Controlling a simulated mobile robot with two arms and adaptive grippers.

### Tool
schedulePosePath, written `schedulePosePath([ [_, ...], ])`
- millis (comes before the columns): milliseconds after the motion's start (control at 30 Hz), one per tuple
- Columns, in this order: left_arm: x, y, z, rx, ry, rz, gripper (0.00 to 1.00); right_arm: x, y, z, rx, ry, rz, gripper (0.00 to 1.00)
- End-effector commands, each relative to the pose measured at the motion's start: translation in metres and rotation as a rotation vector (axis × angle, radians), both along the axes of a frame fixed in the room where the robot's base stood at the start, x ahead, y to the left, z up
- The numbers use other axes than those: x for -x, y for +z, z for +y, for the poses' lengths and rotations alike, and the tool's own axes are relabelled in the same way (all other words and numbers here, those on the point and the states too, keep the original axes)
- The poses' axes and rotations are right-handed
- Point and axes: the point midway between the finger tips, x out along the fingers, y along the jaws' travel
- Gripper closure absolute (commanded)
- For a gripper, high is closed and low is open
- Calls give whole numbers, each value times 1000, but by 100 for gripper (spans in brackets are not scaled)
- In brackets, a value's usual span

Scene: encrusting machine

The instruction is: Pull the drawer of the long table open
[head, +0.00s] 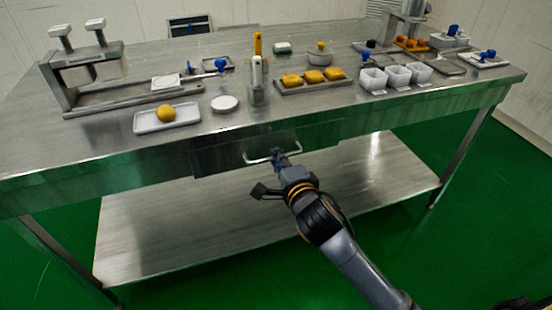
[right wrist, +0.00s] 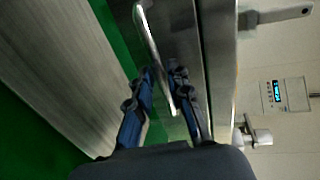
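The long steel table (head: 330,115) has a drawer (head: 220,158) under its front edge; its front looks flush with the table. A bar handle (head: 255,161) sticks out from the drawer front. My right gripper (head: 278,154) is at the right part of this handle. In the right wrist view, the handle (right wrist: 151,40) runs between the two dark blue fingers (right wrist: 164,73), which stand apart on either side of it with a visible gap. Whether a finger touches the bar is unclear. My left gripper is in neither view.
A lower shelf (head: 160,235) lies under the table top, below my right arm. On the table top stand a press (head: 85,60), a white tray with a yellow ball (head: 166,113), white cups (head: 398,75) and a tray of yellow pieces (head: 313,77). Green floor is free in front.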

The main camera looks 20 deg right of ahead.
Motion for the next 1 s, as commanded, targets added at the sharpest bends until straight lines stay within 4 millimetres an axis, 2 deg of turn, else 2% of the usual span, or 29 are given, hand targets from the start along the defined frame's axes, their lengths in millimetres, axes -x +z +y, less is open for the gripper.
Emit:
schedulePosePath([
  [167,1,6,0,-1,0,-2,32,-14,-3,0,1,0,-1,82],
  [467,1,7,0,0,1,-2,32,-16,-3,1,0,0,0,82],
  [567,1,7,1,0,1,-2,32,-16,-3,1,0,0,0,100],
  [1000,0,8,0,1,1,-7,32,-10,-4,0,-1,0,2,100],
])
